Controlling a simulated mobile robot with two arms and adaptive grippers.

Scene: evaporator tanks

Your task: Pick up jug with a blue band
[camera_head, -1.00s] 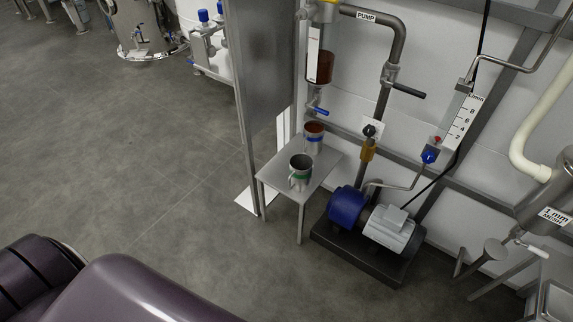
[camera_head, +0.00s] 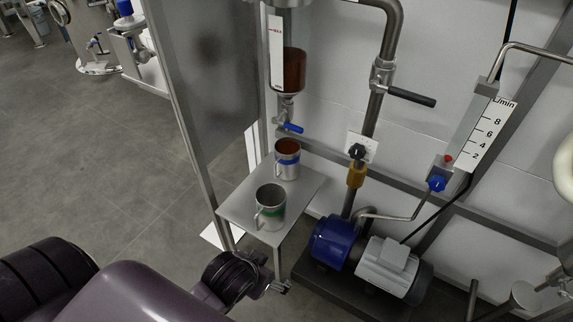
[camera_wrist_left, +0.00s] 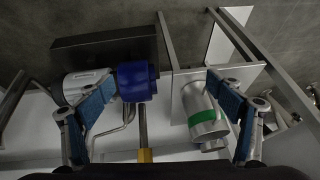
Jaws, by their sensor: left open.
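The jug with a blue band (camera_head: 287,161) stands upright on a small steel table (camera_head: 240,210), at its far end, with brown contents showing at its top. A similar jug with a green band (camera_head: 270,208) stands nearer me on the same table and looks empty. My left gripper (camera_head: 276,284) is low beside the table's near edge, apart from both jugs. In the left wrist view my left gripper (camera_wrist_left: 161,85) is open and empty, with the green-banded jug (camera_wrist_left: 204,115) by its right finger. The blue-banded jug cannot be made out clearly there. My right gripper is not in view.
A vessel with brown liquid and a blue-handled valve (camera_head: 291,127) hangs above the far jug. A steel panel (camera_head: 205,95) stands left of the table. A blue and grey pump (camera_head: 335,240) sits to the right. Open floor (camera_head: 90,170) lies left.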

